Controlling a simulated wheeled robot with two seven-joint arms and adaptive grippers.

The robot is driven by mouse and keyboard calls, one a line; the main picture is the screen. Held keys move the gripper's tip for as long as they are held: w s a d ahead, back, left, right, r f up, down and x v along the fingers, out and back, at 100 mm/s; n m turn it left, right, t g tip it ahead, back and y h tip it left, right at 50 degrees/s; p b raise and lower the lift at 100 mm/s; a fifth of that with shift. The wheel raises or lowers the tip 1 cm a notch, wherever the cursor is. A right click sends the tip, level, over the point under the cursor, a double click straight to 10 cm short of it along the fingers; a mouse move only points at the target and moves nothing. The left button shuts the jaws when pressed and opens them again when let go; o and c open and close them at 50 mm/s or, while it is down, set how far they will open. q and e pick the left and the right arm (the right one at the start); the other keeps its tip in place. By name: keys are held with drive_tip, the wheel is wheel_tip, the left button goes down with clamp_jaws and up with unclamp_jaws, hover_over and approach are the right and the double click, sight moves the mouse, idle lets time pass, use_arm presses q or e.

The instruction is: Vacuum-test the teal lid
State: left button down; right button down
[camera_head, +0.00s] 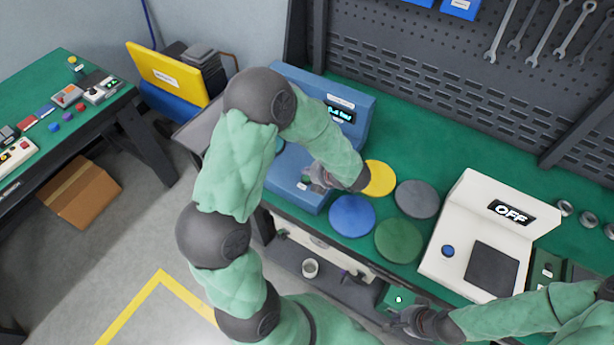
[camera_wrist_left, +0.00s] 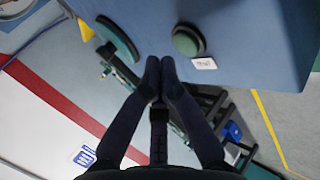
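A blue test unit (camera_head: 352,102) with a small lit display stands at the bench's left end. A teal disc, apparently the teal lid, lies on it; a sliver (camera_head: 278,146) shows beside my left arm, and more shows in the left wrist view (camera_wrist_left: 120,41). A round green button (camera_wrist_left: 188,41) with a white label sits on the blue surface. My left gripper (camera_head: 316,178) is over the unit; its fingertips (camera_wrist_left: 160,68) are together with nothing visible between them, near the button. My right gripper (camera_head: 398,321) is at the bench's front edge; its fingers are unclear.
Yellow (camera_head: 379,179), grey (camera_head: 416,199), blue (camera_head: 352,215) and green (camera_head: 398,240) discs lie right of the unit. A white device (camera_head: 455,228) reading OFF stands further right. Metal rings (camera_head: 587,220) lie beyond it. A pegboard (camera_head: 450,85) closes the back.

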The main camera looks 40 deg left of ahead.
sight(308, 180)
use_arm(q)
drive_tip(key=shift+r+p, duration=2.15)
drive_tip(key=shift+r, duration=0.15)
drive_tip(key=shift+f, duration=0.1)
